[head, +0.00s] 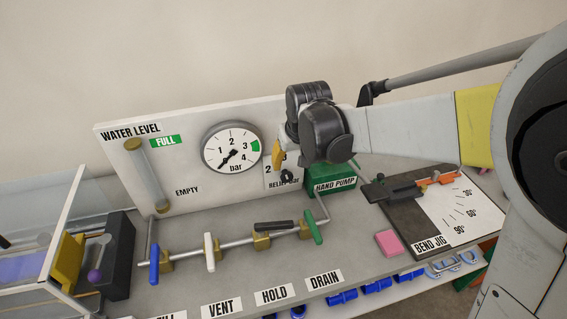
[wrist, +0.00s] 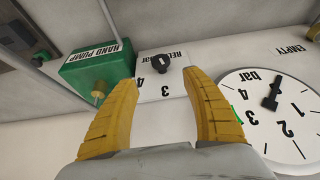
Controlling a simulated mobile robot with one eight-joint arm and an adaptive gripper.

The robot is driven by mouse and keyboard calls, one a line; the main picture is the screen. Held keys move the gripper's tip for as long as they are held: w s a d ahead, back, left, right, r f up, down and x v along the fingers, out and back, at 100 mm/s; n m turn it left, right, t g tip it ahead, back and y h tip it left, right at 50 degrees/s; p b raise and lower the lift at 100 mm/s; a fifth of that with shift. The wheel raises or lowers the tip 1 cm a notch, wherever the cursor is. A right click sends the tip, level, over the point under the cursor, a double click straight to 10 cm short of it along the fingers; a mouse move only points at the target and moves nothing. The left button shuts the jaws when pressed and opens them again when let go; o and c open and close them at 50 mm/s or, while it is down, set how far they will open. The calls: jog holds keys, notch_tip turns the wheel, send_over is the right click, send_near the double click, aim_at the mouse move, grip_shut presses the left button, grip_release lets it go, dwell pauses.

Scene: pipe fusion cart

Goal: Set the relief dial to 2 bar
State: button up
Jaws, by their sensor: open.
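The relief dial is a small black knob (wrist: 161,62) on a white plate (wrist: 150,88) marked "RELIEF bar", shown upside down in the wrist view with 3 and 4 legible. Which number the knob points to is unclear. In the head view, my gripper (head: 278,156) is close before the panel.
A round pressure gauge (head: 232,147) is left of the dial, its needle pointing lower left. The green hand pump (head: 331,180) sits just right of the dial. Below are a pipe with valve handles, a pink block (head: 389,243) and the bend jig (head: 405,220).

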aim_at(288, 175)
jog(key=b+x, duration=0.3)
jog(key=x, duration=0.7)
jog(key=shift+a+f, duration=0.1)
jog(key=shift+f, duration=0.2)
jog(key=c, duration=1.2)
